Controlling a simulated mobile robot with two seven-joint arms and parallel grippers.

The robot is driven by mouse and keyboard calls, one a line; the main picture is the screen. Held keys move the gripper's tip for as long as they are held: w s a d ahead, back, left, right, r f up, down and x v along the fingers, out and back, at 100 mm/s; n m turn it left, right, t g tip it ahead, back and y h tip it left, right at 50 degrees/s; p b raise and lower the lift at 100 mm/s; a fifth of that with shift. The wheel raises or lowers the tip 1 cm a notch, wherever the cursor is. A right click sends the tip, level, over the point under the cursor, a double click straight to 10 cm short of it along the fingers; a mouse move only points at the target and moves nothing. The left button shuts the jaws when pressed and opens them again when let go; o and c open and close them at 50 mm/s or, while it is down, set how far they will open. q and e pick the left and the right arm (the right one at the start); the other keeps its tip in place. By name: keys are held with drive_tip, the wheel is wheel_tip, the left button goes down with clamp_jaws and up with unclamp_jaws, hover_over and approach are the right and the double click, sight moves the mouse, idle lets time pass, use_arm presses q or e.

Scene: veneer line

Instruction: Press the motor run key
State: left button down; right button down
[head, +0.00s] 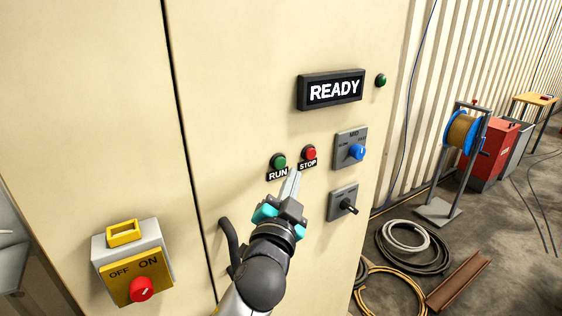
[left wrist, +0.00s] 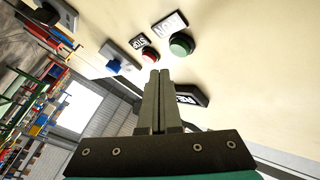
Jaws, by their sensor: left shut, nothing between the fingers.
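The green run key (head: 279,161) sits on the cream cabinet front above a black RUN label (head: 277,175). The red stop key (head: 309,153) is just to its right, above a STOP label. My left gripper (head: 293,176) is shut and empty, its tips close below and between the two keys in the head view. In the left wrist view the shut fingers (left wrist: 156,75) point toward the green key (left wrist: 181,44) and the red key (left wrist: 150,54), with both keys uncovered. I cannot tell contact with the panel. My right gripper is not in view.
A READY display (head: 332,89) and a green lamp (head: 381,80) are above. A blue selector (head: 357,152) and a black selector (head: 348,206) are at right. A yellow OFF/ON switch box (head: 136,270) is lower left. A door handle (head: 230,243) is beside my arm. Hoses (head: 412,248) lie on the floor.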

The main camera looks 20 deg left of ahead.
use_arm(q)
drive_tip(key=shift+w+a, duration=0.55)
drive_tip(key=shift+a, duration=0.1)
drive_tip(key=shift+a, duration=0.1)
idle(1.6)
drive_tip(key=shift+w+a, duration=0.25)
drive_tip(key=shift+w+a, duration=0.25)
drive_tip(key=shift+a, duration=0.05)
idle(0.8)
drive_tip(key=shift+s, duration=0.1)
drive_tip(key=shift+s+d+p, duration=0.3)
drive_tip(key=shift+s+d, duration=0.15)
drive_tip(key=shift+d, duration=0.2)
drive_tip(key=shift+d, duration=0.1)
drive_tip(key=s+d, duration=0.1)
drive_tip(key=d, duration=0.1)
drive_tip(key=s+d, duration=0.1)
drive_tip(key=s, duration=0.1)
drive_tip(key=shift+d, duration=0.4)
